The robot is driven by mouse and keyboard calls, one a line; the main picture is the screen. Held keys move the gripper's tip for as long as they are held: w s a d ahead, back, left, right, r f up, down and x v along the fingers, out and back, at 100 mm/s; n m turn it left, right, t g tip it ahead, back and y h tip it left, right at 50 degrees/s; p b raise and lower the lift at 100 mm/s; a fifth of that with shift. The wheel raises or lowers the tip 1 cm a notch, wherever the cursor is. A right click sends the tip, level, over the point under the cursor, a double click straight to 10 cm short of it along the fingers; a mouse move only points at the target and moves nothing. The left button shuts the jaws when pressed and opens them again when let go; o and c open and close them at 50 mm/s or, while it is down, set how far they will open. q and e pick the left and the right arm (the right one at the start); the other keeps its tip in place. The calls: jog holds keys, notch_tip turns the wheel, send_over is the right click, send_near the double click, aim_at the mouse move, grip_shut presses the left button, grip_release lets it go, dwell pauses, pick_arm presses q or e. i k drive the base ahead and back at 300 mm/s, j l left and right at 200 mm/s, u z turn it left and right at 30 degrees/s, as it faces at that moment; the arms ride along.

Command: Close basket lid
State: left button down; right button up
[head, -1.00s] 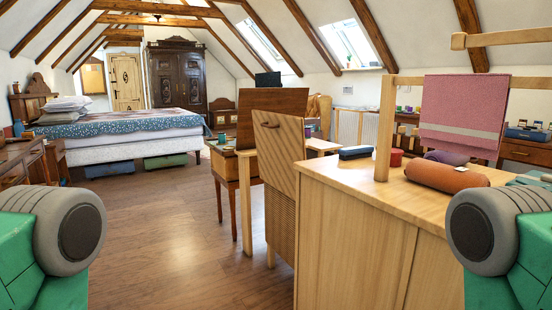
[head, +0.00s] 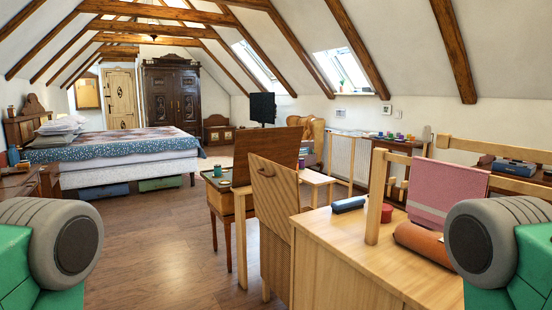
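A tall wooden piece with a raised, slotted panel at its top (head: 275,190) and a woven-looking lower body (head: 275,262) stands in the middle of the head view, against the left end of the workbench. It may be the basket with its lid up, but I cannot tell for sure. Its far side and inside are hidden. Neither gripper shows. Only grey and green parts of my own arms show at the lower left and lower right corners.
A small table with a raised board (head: 268,160) stands behind. A bed (head: 125,175) is at left. Bare wooden floor (head: 165,240) lies between.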

aim_at(277, 198)
jog(key=i+j+z, duration=0.1)
jog(key=z, duration=0.35)
jog(key=i+j+z, duration=0.15)
jog(key=z, duration=0.25)
jog(key=j+z, duration=0.2)
jog(key=z, duration=0.25)
jog(key=i, duration=0.05)
